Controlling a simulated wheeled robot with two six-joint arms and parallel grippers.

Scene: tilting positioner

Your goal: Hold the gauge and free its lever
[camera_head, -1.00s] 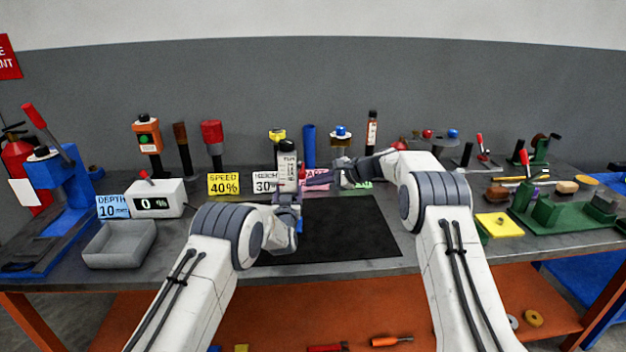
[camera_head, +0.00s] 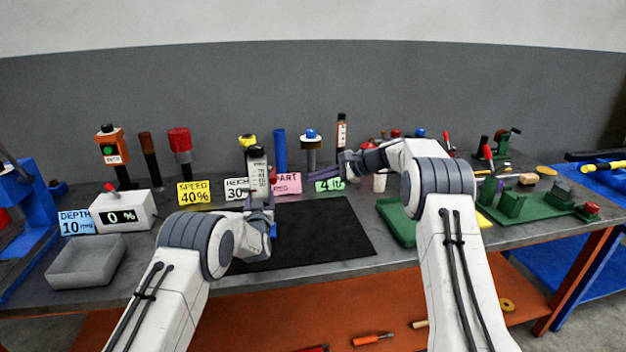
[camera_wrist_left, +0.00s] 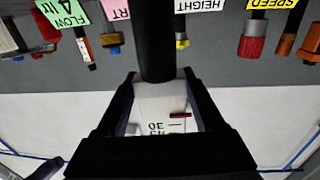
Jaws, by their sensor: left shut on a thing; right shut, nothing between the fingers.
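The gauge (camera_head: 257,176) is a white upright body with a scale and a black top, over the back left of the black mat (camera_head: 325,232). My left gripper (camera_head: 260,205) is shut on it from the front. In the left wrist view the gauge (camera_wrist_left: 160,118) sits between the fingers of my left gripper (camera_wrist_left: 165,92), with scale figures and a small red piece showing. Whether this red piece is the lever, I cannot tell. My right gripper (camera_head: 318,174) is shut and empty, right of the gauge and apart from it, pointing left.
A grey bin (camera_head: 85,262) and a white display box (camera_head: 122,212) are at left. A green fixture (camera_head: 540,205) is at right. The mat's front is clear.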

